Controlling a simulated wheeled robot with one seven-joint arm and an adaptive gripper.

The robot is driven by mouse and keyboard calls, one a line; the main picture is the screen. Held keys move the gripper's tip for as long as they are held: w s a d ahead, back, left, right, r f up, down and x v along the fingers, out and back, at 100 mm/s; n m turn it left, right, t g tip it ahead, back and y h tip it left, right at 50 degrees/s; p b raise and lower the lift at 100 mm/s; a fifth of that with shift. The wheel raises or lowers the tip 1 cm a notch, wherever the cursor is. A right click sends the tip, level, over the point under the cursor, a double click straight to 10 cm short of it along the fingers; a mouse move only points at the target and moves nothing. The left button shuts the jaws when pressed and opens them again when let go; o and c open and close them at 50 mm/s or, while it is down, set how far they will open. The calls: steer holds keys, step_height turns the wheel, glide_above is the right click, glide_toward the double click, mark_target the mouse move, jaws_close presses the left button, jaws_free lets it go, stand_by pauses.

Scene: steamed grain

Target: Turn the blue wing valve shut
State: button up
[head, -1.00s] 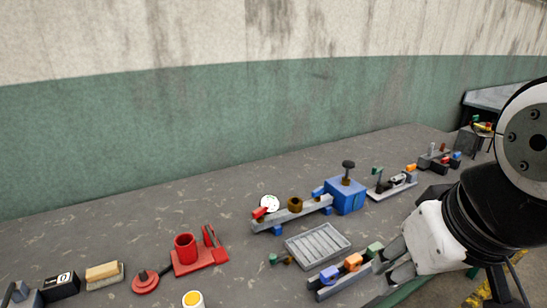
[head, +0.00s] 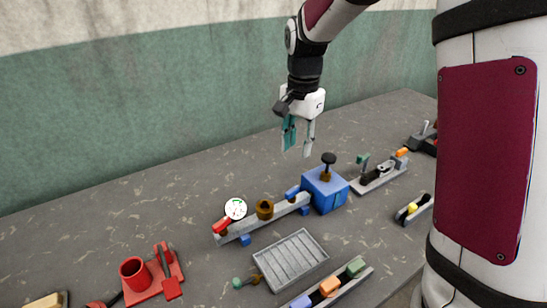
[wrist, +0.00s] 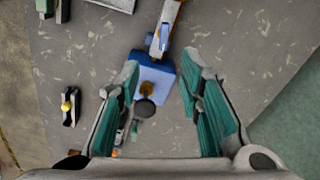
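A small blue wing-like handle (head: 292,192), which looks like the blue wing valve, sits on the grey rail (head: 286,208) close to a blue box (head: 325,191). A blue piece at the rail's end (wrist: 164,38) also shows in the wrist view, but its angle is hard to tell. The blue box (wrist: 158,75) carries a brass stem with a black knob (head: 328,158). My gripper (head: 299,150) is open and empty, pointing down above the bench near the box, touching nothing. In the wrist view its teal-padded fingers (wrist: 163,65) are on either side of the box.
The rail also carries a red handle (head: 222,224), a white gauge (head: 236,208) and a brass fitting (head: 265,209). A grey slatted tray (head: 290,261) lies in front. A lever fixture (head: 378,174) stands right of the box. The bench behind the rail is clear up to the wall.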

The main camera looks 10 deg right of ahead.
mark_target(292, 189)
steer(key=shift+m, duration=0.5)
steer(key=f, duration=0.5)
steer(key=w+f+p, duration=0.1)
steer(key=f, duration=0.4)
steer(key=f+p, duration=0.1)
steer(key=f, duration=0.5)
steer(key=shift+w, duration=0.3)
steer(key=shift+c, duration=0.3)
jaws_close()
